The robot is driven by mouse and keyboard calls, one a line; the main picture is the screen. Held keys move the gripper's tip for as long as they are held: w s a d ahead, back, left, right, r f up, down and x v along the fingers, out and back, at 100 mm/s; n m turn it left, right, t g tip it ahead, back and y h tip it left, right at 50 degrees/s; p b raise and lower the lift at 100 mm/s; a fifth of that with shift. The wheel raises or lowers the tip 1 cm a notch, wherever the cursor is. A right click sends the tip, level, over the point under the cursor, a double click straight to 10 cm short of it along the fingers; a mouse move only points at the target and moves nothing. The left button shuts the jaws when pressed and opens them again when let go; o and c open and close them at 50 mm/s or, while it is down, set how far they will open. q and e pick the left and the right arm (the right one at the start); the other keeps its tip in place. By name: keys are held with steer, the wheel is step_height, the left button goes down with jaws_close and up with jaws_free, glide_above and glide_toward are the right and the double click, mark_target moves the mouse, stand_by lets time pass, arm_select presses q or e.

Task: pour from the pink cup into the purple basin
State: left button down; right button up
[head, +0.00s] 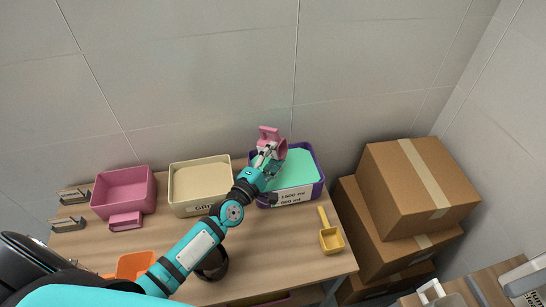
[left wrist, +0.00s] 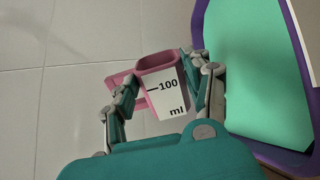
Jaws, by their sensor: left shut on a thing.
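The pink cup (head: 270,137) is in my left gripper (head: 267,155), held above the left part of the purple basin (head: 319,171). The cup looks tilted in the head view. Its contents are not visible. The purple basin (left wrist: 292,20) has a teal-green surface inside and a white label on its front. My right gripper is not in view.
A cream bin (head: 174,190) stands left of the basin, and a pink bin (head: 97,206) farther left. A yellow scoop (head: 331,239) lies at the table's front right. An orange container (head: 135,264) is at the front left. Cardboard boxes (head: 420,190) stand right of the table.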

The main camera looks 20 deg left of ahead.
arm_select(q)
steer(key=shift+w+a+r+n+b, duration=0.15)
steer(key=shift+a+n+b, duration=0.1)
steer(key=shift+n, duration=2.45)
steer(key=shift+s+a+r+n+b, duration=0.15)
steer(key=shift+a+n+b, duration=0.1)
steer(key=shift+n, duration=2.45)
steer(key=shift+w+a+r+n+b, duration=0.15)
steer(key=shift+a+n, duration=0.1)
steer(key=shift+n, duration=2.45)
